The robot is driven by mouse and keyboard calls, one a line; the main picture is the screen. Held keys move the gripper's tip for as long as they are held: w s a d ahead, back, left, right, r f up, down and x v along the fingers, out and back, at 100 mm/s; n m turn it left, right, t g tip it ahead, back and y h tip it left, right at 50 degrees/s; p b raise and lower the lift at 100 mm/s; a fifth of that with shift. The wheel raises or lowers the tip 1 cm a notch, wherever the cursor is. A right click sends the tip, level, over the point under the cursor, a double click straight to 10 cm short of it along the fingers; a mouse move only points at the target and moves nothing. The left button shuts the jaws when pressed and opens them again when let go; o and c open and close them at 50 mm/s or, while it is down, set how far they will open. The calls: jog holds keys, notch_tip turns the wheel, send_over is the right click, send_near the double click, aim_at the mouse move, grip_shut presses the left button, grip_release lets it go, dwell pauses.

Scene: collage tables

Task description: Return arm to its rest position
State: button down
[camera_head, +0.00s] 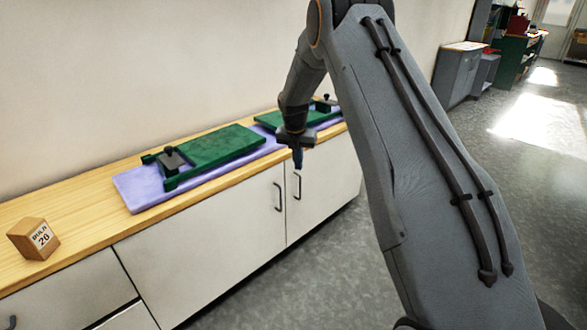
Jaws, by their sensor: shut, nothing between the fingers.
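My gripper (297,158) is at the end of my grey arm, which fills the middle and right of the head view. It points down in front of the counter's front edge, beside the right-hand green board. Its fingers look closed together, with nothing seen between them. My arm is bent, with its upper joint cut off by the top of the picture.
A wooden counter (75,212) with white cabinets runs along the wall. Floor at right is open; grey cabinets (458,75) stand farther back.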

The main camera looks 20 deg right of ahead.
jog(key=s+a+r+m+p, duration=0.2)
jog(key=s+r+m, duration=0.3)
jog(key=s+m, duration=0.4)
jog(key=s+a+r+m+g+y+p, duration=0.1)
jog(key=s+r+m, duration=0.5)
jog(key=s, duration=1.6)
jog(key=s+a+r+m+g+p, duration=0.1)
jog(key=s+a+r+m+p, duration=0.3)
jog(key=s+m, duration=1)
jog(key=shift+s+a+r+y, duration=0.3)
jog(key=shift+s+r, duration=0.45)
jog(key=shift+s, duration=0.25)
